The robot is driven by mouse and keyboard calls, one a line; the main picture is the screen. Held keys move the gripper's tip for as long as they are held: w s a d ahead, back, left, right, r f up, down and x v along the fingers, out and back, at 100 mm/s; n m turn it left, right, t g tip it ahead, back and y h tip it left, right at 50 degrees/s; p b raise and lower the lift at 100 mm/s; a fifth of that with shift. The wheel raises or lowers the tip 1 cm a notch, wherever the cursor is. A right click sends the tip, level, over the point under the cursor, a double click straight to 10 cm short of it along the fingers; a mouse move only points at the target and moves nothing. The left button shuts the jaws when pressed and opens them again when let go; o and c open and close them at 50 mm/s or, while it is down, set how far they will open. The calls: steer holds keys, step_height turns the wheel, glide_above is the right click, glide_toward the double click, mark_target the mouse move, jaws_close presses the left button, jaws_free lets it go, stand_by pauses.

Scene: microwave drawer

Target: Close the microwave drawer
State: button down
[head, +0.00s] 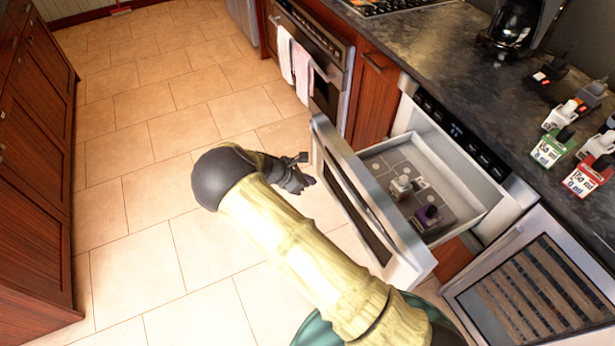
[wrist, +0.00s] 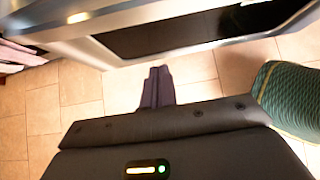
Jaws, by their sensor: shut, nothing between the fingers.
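The microwave drawer (head: 372,208) is pulled out from the counter front in the head view. The drawer front (wrist: 180,32) runs across the top of that view, just beyond the fingertips.
An oven (head: 315,55) with towels (head: 300,70) on its handle stands beyond the drawer. A glass-fronted cooler (head: 540,285) is at the right. The counter (head: 440,55) holds a coffee maker (head: 512,25) and small bottles. Wooden cabinets (head: 35,150) line the left. The tiled floor (head: 150,130) between is clear.

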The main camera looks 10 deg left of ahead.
steer(key=w+d+f+p, duration=0.1)
steer(key=w+d+f, duration=0.3)
steer(key=d, duration=0.3)
steer(key=shift+w+f, duration=0.25)
steer(key=shift+w, duration=0.15)
